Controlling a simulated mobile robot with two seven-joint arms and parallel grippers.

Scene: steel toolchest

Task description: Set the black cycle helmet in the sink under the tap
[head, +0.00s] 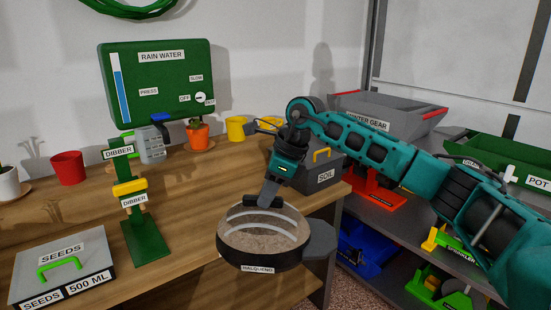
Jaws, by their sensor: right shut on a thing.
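No black cycle helmet, sink or tap that I can make out for certain shows in the head view. My right gripper (264,201) points down and is shut at the far rim of a round, black-sided pan (262,258). The pan is open at the top, with a speckled beige inside, pale curved bands and a small front label. It is at the right front of the wooden bench; I cannot tell whether it rests there or is lifted. The gripper hides part of its far rim. My left gripper is not in view.
A green dibber stand (146,240), a grey seeds box (60,268), pots and a grey soil box (318,175) surround the bare bench middle (195,195). Shelves with bins lie right.

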